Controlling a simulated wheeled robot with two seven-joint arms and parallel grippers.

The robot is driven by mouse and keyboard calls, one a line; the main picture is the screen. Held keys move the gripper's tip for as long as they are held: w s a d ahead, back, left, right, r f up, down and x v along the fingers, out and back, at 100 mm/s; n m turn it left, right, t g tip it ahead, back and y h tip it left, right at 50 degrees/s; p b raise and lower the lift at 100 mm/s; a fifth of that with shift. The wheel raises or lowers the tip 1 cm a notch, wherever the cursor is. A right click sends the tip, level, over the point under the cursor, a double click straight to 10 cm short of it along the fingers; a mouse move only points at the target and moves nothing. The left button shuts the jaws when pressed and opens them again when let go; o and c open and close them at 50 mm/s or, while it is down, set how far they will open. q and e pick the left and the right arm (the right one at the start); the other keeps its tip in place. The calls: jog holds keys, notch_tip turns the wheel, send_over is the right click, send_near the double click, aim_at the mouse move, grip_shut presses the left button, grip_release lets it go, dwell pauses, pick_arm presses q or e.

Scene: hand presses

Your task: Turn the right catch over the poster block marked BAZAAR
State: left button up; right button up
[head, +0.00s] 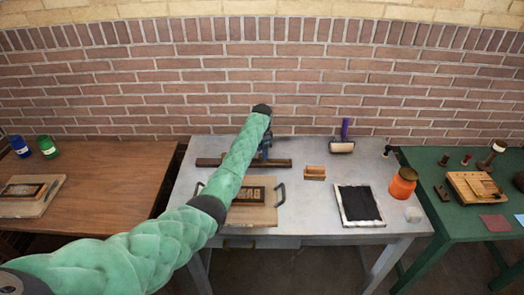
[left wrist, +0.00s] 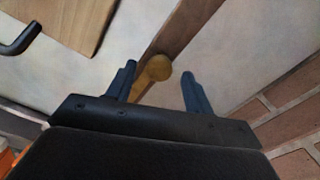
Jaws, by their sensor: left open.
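A poster block (head: 250,190) with raised letters lies on a pale wooden board (head: 232,217) with dark handles, partly hidden by my left arm; its full word is not readable. Behind it a long dark wooden bar (head: 212,162) lies across the table; it also shows in the left wrist view (left wrist: 185,22). A yellow rounded piece (left wrist: 155,68), possibly the catch, sits at the bar between my left fingers. My left gripper (head: 265,152) is open, pointing down over the bar; in the left wrist view its fingers (left wrist: 159,72) stand apart either side of the yellow piece. My right gripper is out of view.
On the grey table (head: 310,225) are a small wooden block (head: 315,173), a roller (head: 342,146), a black ink slab (head: 360,204) and an orange jar (head: 403,184). A brown table (head: 100,185) stands left, a green one (head: 455,220) right. A brick wall (head: 330,90) rises close behind.

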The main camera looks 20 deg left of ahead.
pick_arm(q)
jog(key=shift+f, duration=0.6)
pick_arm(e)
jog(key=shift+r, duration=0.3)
